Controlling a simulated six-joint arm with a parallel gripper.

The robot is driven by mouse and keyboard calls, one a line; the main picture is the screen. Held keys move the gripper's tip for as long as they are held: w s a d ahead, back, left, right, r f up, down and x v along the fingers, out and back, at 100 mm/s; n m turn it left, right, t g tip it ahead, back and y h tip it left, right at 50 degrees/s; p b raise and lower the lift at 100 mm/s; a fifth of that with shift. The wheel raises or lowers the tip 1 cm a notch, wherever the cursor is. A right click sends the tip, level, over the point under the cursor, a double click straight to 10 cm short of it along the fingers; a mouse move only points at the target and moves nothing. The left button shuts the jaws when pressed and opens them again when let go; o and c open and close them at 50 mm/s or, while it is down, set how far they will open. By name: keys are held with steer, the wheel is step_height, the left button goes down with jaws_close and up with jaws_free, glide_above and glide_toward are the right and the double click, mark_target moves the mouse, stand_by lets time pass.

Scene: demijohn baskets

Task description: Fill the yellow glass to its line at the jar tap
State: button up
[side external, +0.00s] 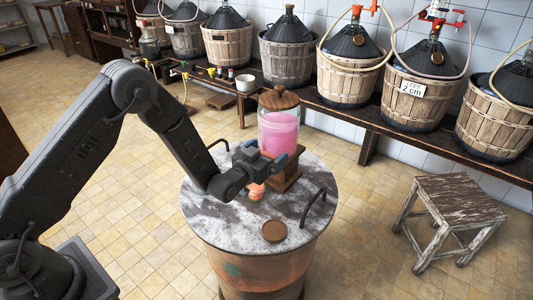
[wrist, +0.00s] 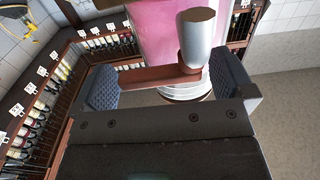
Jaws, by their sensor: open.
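The glass jar (side external: 278,132) holds pink liquid under a wooden lid and stands on a wooden stand (side external: 288,178) on the round table. It fills the top of the wrist view (wrist: 150,38). My gripper (side external: 266,164) is at the jar's front, at tap height. In the wrist view its open fingers (wrist: 165,84) stand either side of the tap's grey cylinder (wrist: 197,38) and reddish-brown bar (wrist: 155,77). A small orange-toned glass (side external: 257,191) shows below my gripper, partly hidden; its fill level and line cannot be made out. A pale round rim shows behind the bar.
The table top (side external: 225,212) has raised dark handles (side external: 313,207) at its edge. A brown disc (side external: 275,232) lies near its front. A bench with basketed demijohns (side external: 347,72) runs behind. A worn stool (side external: 455,205) stands right. The table's left side is clear.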

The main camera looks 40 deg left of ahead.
steer(key=s, duration=1.4)
steer(key=shift+d, duration=0.15)
stand_by(1.3)
steer(key=w, duration=1.4)
steer(key=shift+c, duration=0.5)
steer(key=c, duration=0.8)
